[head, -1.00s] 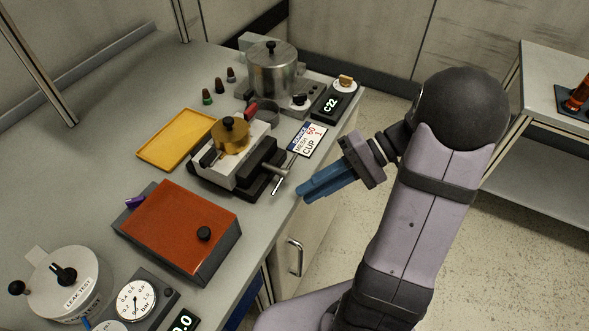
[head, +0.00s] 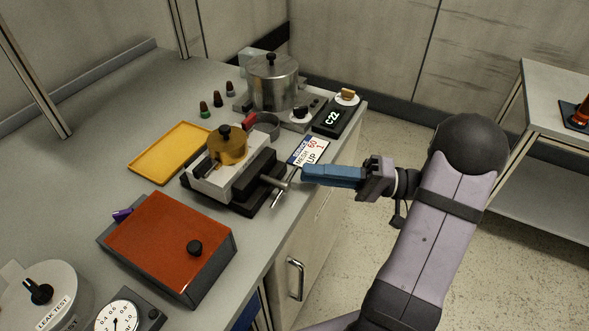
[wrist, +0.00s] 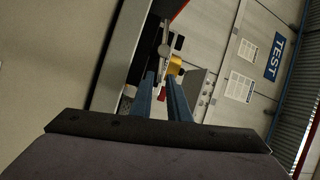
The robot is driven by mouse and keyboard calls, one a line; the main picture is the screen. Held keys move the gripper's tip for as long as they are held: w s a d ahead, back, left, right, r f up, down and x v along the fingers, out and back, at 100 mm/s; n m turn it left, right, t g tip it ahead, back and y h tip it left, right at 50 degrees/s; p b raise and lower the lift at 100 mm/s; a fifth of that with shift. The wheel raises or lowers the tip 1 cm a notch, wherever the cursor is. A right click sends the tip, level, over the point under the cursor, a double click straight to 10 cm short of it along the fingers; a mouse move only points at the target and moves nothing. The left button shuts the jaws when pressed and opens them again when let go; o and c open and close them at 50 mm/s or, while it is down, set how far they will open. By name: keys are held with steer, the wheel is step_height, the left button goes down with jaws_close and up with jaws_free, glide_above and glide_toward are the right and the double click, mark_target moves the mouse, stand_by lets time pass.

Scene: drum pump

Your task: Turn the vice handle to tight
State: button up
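The vice (head: 232,177) stands near the bench's right edge, with a brass part (head: 228,146) in its jaws. Its handle (head: 284,186) is a grey screw end with a slanted crossbar, pointing toward the bench edge. My gripper (head: 305,173) has blue fingers, level and aimed left, with the tips close to the upper end of the crossbar. Whether they touch it I cannot tell. In the wrist view my gripper (wrist: 163,78) shows its two fingers apart with nothing between them. The handle (wrist: 163,42) appears beyond the tips there.
A label card (head: 308,151) lies behind the handle. An orange-topped box (head: 169,244), a yellow tray (head: 169,153) and a metal pot (head: 272,82) stand around the vice. A drawer pull (head: 296,279) sticks out below. Open floor lies right of the bench.

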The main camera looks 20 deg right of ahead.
mark_target(295, 170)
steer(key=shift+p+x, duration=0.3)
steer(key=shift+x, duration=2.1)
jaws_close()
